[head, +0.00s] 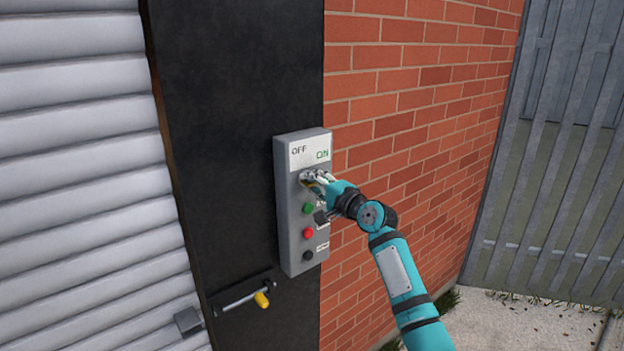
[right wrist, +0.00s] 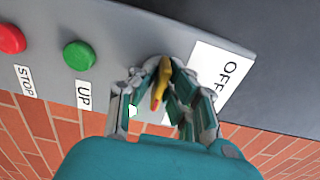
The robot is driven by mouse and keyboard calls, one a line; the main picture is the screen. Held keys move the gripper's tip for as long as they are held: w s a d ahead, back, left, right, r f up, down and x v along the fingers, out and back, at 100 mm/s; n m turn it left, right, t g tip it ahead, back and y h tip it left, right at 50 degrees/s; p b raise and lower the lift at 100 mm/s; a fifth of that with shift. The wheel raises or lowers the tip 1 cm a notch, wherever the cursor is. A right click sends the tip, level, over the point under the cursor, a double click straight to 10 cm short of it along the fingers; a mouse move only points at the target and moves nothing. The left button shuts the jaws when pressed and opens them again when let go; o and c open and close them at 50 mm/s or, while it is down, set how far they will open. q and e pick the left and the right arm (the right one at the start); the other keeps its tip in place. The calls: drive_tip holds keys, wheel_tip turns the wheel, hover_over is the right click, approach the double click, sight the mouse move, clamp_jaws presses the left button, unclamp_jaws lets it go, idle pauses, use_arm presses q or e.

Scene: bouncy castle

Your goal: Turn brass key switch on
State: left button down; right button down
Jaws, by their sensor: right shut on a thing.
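The grey control box (head: 288,225) is fixed on the black post, with a white label reading OFF on the left and green ON on the right. My right gripper (head: 316,178) is at the box just below this label. In the right wrist view my right gripper (right wrist: 160,95) has its fingers shut on the small brass key (right wrist: 160,80). The key stands out from the box face between the fingertips. The OFF label (right wrist: 228,75) shows beside the fingers; its ON half is hidden there. Which way the key points is unclear. My left gripper is not in view.
Below the key are a green UP button (head: 308,208), a red STOP button (head: 308,233) and a black button (head: 308,256). A yellow-ended latch (head: 262,299) sits lower on the post. A white shutter (head: 85,170) is left; a brick wall (head: 410,100) is right.

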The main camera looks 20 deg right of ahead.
idle(0.4)
drive_tip(key=c, duration=1.4)
unclamp_jaws()
drive_tip(key=v, duration=1.2)
